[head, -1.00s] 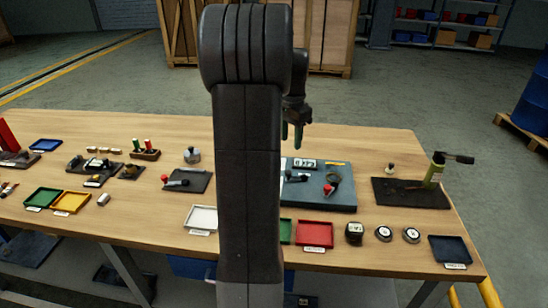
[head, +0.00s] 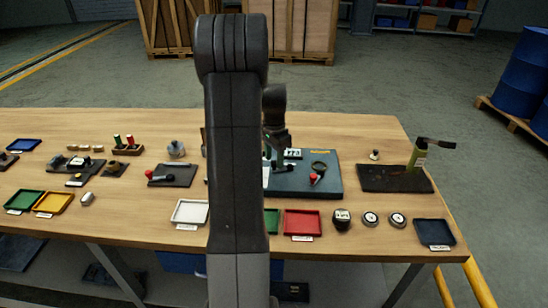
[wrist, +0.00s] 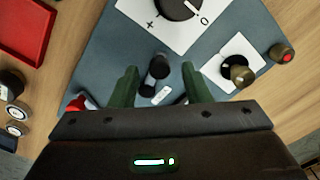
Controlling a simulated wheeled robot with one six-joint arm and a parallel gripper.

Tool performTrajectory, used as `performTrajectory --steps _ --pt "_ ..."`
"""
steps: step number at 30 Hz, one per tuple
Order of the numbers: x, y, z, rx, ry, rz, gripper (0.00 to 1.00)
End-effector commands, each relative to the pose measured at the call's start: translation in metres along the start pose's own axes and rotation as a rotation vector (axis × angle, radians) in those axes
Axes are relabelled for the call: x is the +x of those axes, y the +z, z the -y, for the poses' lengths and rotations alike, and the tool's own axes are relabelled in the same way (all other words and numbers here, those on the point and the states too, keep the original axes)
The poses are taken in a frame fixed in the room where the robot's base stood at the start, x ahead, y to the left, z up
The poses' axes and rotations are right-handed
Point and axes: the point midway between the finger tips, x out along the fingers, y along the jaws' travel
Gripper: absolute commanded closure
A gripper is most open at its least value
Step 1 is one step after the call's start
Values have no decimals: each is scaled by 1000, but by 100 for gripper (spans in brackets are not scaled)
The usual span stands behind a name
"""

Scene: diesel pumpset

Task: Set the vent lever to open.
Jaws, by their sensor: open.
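A blue-grey panel (head: 330,184) lies on the table and carries several controls. In the wrist view, my gripper (wrist: 158,70) is open over this panel, its green fingers apart. A short black lever-like handle (wrist: 155,74) shows between the fingers; I cannot tell whether they touch it. A small white label (wrist: 162,95) lies by its lower end. A red-knobbed lever (head: 315,178) stands at the panel's front; its red knob also shows in the wrist view (wrist: 76,102). No readable name shows which is the vent lever. In the head view, my gripper (head: 277,165) is low over the panel.
On the panel are a black dial (wrist: 178,6) on a white plate, a brass knob (wrist: 242,75) and a red-ended brass knob (wrist: 283,53). A red tray (head: 303,223) stands in front. My arm hides the panel's left part.

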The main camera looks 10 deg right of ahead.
Motion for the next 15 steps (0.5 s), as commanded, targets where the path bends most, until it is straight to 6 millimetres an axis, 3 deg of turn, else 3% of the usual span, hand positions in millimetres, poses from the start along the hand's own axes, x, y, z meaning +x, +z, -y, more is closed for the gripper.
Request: performTrajectory --steps 11,15 --pt "7 0 0 0 0 0 57" --pt "6 0 0 0 0 0 82"
